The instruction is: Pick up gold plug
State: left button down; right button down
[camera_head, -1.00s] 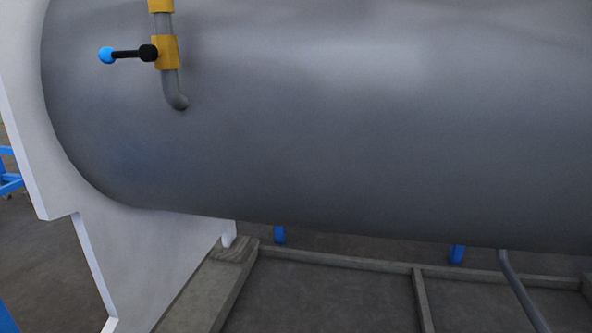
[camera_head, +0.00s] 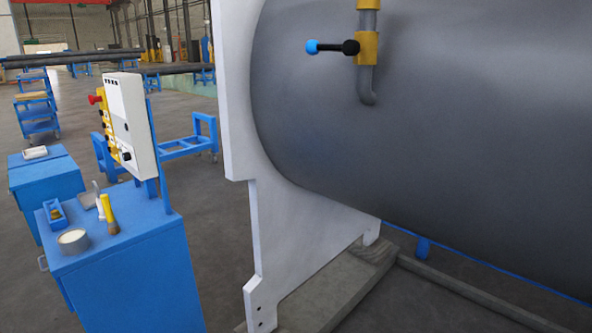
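A small gold-brown piece (camera_head: 56,214), which may be the gold plug, sits in a small blue holder (camera_head: 54,220) on top of the blue cabinet (camera_head: 140,275) at the lower left. It is too small to make out its shape. Neither of my grippers shows in the head view.
The cabinet top also holds a round pale tin (camera_head: 73,240), a yellow-handled brush (camera_head: 109,214) and a grey scoop-like item (camera_head: 89,199). A white control box (camera_head: 131,122) rises behind them. A large grey tank (camera_head: 430,130) with a white end flange (camera_head: 238,95) fills the right. Floor shows between cabinet and flange.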

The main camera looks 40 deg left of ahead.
aim_at(54, 213)
jog(key=u, duration=2.7)
jog(key=i+j+z, duration=0.1)
jog(key=i+j, duration=0.15)
jog(key=i+j+z, duration=0.15)
jog(key=j, duration=0.25)
jog(key=i+j+z, duration=0.1)
jog(key=i+j, duration=0.2)
jog(key=i+j+z, duration=0.15)
jog(key=j, duration=0.3)
jog(key=i+j+z, duration=0.1)
jog(key=j, duration=0.3)
jog(key=i, duration=0.1)
